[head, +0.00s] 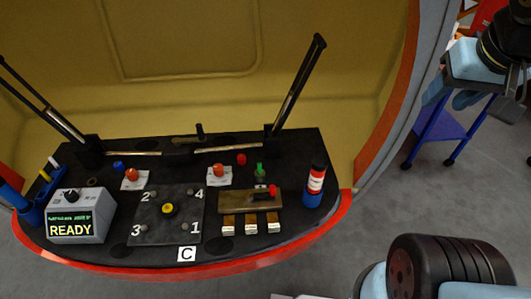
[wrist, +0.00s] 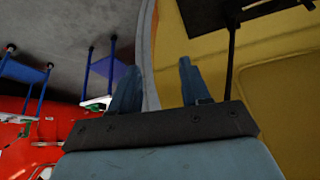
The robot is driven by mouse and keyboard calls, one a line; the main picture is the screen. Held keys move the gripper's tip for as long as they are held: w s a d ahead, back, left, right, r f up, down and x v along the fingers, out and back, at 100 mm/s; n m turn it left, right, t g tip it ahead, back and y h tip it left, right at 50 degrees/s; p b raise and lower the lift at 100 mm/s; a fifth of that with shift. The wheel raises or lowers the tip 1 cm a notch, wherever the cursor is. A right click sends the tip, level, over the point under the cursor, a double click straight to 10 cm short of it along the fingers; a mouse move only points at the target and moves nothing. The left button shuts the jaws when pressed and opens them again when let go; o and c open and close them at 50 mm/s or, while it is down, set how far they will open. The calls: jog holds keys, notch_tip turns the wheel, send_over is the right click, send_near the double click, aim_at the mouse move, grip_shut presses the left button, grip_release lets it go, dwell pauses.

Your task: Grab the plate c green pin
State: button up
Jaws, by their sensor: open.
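A small green pin (head: 259,168) stands upright on the dark console, just behind a brown plate, in the head view. Which plate the label belongs to is not clear. My gripper (wrist: 157,76) is open and empty in the wrist view, its two blue fingers apart. In the head view it is at the upper right, outside the nosecone and far from the green pin. The pin is not visible in the wrist view.
The brown plate (head: 236,201) holds a red pin (head: 273,190). A red, white and blue cylinder (head: 315,185) stands right of it. Two long levers (head: 298,83) rise from the console. A grey "READY" box (head: 82,218) is at left. The orange-red nosecone rim (head: 389,90) separates console and gripper.

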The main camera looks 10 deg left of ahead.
jog(key=shift+w, duration=0.15)
jog(key=shift+w+a, duration=0.1)
